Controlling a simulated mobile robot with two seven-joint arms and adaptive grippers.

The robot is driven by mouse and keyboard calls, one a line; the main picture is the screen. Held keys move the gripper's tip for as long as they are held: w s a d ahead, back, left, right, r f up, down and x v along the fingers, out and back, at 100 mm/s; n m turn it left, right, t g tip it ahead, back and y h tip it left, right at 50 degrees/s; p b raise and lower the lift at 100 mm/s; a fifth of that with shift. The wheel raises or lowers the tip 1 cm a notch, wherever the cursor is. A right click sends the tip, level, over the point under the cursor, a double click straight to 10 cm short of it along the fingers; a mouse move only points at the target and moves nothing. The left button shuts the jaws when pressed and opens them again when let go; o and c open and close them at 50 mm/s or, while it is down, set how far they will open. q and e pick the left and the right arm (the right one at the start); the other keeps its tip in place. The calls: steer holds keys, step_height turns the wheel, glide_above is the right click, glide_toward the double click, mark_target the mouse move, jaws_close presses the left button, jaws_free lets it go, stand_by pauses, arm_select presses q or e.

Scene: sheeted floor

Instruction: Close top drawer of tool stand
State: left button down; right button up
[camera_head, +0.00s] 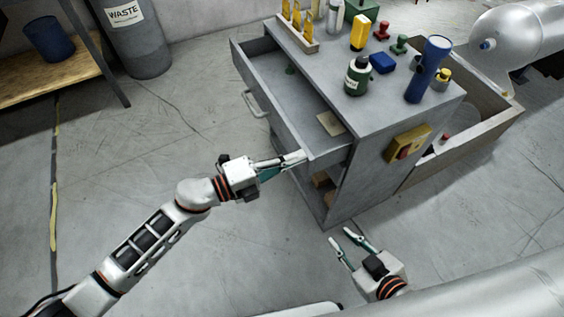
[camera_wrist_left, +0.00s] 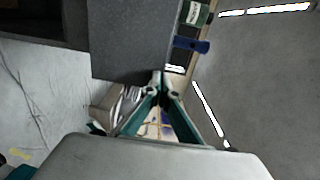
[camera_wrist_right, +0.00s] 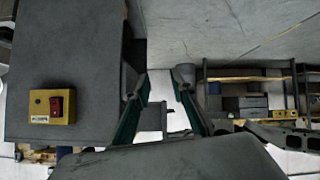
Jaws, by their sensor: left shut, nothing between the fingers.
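The grey tool stand (camera_head: 400,115) stands at centre right in the head view. Its top drawer (camera_head: 275,110) is pulled out toward the left, with a metal handle (camera_head: 255,101) on its front. A small green item and a beige block lie inside it. My left gripper (camera_head: 302,157) is shut and empty, its fingertips at the near end of the drawer front; whether they touch it I cannot tell. In the left wrist view its tips (camera_wrist_left: 161,86) meet beside a grey panel. My right gripper (camera_head: 341,242) is open and empty, below the stand's near corner; its spread fingers show in the right wrist view (camera_wrist_right: 160,85).
Bottles, a blue cylinder (camera_head: 428,69) and other small items stand on the stand's top. A yellow switch box (camera_head: 408,145) is on its side. A wooden crate (camera_head: 470,130) is at right, a waste bin (camera_head: 138,40) at upper left. The floor left of the drawer is clear.

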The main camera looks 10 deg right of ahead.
arm_select(q)
steer(key=x, duration=1)
steer(key=shift+d+b, duration=0.3)
steer(key=shift+b, duration=0.1)
steer(key=shift+w+d, duration=0.25)
steer(key=shift+d, duration=0.5)
arm_select(e)
steer(key=shift+w+a+r, duration=0.2)
steer(key=shift+w+a, duration=0.05)
arm_select(q)
steer(key=shift+r, duration=0.15)
arm_select(e)
steer(key=shift+s, duration=0.1)
